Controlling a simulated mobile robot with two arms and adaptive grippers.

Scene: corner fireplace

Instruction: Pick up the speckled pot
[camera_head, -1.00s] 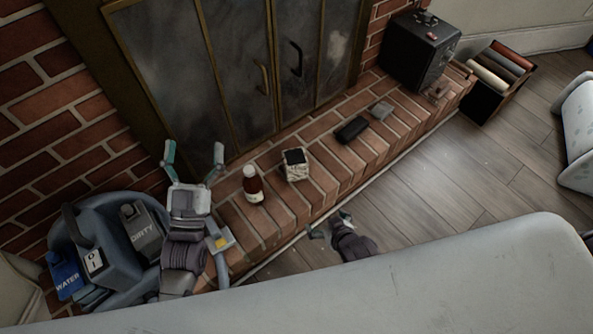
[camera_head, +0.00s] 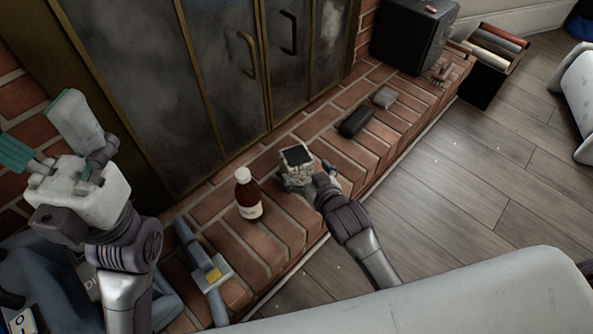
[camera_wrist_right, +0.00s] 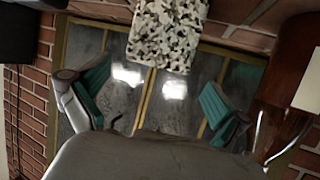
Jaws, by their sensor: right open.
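The speckled pot (camera_head: 297,160), black and white with a dark top, stands upright on the brick hearth. My right gripper (camera_head: 309,178) is at the pot's near side, its fingers spread and the pot partly hidden behind it. In the right wrist view the pot (camera_wrist_right: 168,36) shows at the top centre, beyond the two green-padded fingers (camera_wrist_right: 155,92), which are open with nothing gripped. I cannot tell whether a finger touches the pot. My left gripper (camera_head: 38,127) is open and empty at the left, high in front of the brick wall.
A brown bottle (camera_head: 248,199) with a white cap stands left of the pot and shows large in the right wrist view (camera_wrist_right: 292,84). A black case (camera_head: 355,121) and a grey item (camera_head: 384,97) lie farther right on the hearth (camera_head: 345,180). Fireplace doors (camera_head: 222,75) rise behind.

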